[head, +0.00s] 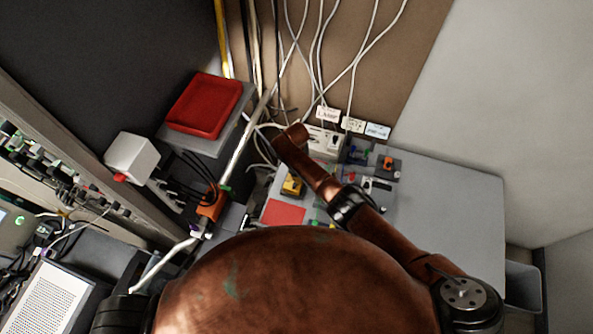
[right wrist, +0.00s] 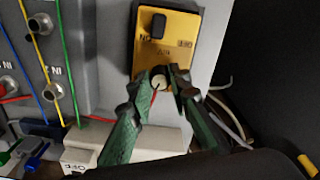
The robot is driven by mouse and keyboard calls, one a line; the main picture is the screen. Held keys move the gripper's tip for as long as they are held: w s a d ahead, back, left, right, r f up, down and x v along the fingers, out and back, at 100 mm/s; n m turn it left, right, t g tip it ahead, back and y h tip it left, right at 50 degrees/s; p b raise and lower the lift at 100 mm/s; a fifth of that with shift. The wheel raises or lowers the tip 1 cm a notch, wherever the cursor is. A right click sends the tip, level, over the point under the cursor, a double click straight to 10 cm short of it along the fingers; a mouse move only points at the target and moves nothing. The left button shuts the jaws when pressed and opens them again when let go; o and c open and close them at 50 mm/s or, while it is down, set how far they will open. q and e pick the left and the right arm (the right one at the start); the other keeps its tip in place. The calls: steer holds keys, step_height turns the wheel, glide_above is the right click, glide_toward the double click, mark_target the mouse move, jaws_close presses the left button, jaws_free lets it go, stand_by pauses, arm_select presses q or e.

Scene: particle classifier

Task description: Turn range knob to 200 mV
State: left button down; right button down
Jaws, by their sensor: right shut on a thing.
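A yellow panel (right wrist: 166,38) with a black rocker switch (right wrist: 158,26) and ON/OFF lettering is at the top of the right wrist view. My right gripper (right wrist: 160,84) has green fingers closed around a small pale knob (right wrist: 159,82) at the panel's lower edge. The fingers cover most of the knob, and I cannot read a range mark or a pointer there. In the head view a small yellow box (head: 293,185) shows beside my right arm; the gripper itself is hidden there. My left gripper is in neither view.
Left of the panel is a grey box with metal sockets (right wrist: 57,90) and yellow and green cables. A white block (right wrist: 110,148) lies below. In the head view a red tray (head: 205,105) stands at the back, cables hang on the wall, and the grey table (head: 455,215) is clear at right.

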steer(key=c, duration=1.8)
jaws_free()
step_height(320, 180, up, 12)
